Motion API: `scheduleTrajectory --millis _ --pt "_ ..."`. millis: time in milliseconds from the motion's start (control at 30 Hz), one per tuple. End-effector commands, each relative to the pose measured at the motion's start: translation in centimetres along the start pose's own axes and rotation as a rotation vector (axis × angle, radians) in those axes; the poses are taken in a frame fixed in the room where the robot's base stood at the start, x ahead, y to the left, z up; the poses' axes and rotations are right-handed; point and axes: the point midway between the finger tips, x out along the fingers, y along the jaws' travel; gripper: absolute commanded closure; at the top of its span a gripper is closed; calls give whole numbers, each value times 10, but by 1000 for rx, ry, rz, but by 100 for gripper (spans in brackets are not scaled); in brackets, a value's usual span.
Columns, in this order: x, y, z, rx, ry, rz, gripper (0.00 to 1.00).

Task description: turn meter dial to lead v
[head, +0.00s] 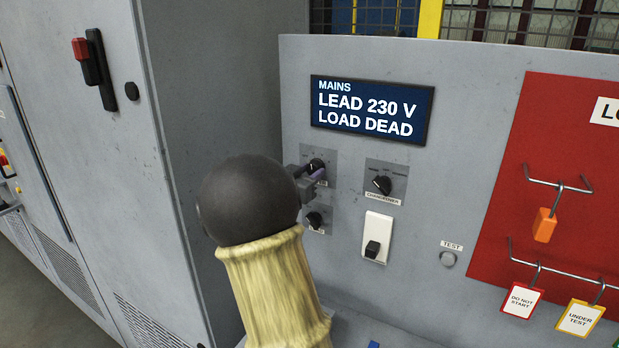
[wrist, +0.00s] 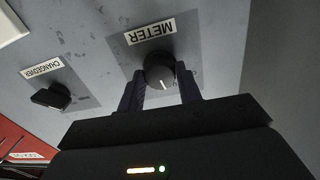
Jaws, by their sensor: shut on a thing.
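The meter dial (wrist: 160,70) is a black round knob on a grey plate, under an upside-down METER label in the wrist view. Its white mark points toward my gripper in that view. My gripper (wrist: 161,88) has one finger on each side of the knob and is shut on it. In the head view the meter dial (head: 316,164) is partly hidden by my gripper (head: 314,174), and its scale is too small to read. The display (head: 371,110) above reads MAINS, LEAD 230 V, LOAD DEAD.
The changeover knob (head: 382,185) sits right of the meter dial, with a white switch (head: 376,238) below it. Another small knob (head: 314,219) is just under the meter dial. A red board (head: 560,130) with hanging tags is at right. A grey cabinet (head: 200,120) stands left.

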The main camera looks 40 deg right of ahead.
Motion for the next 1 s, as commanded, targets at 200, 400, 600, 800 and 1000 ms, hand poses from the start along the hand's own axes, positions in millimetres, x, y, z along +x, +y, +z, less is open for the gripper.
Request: scheduleTrajectory --millis 200,400,600,800,1000 --pt "0 0 4 171 -6 -2 88" --pt "0 0 3 329 -12 -2 88" --pt "0 0 2 449 -19 -3 88" --pt "0 0 1 513 -22 -3 88" --pt "0 0 0 529 -23 -3 88"
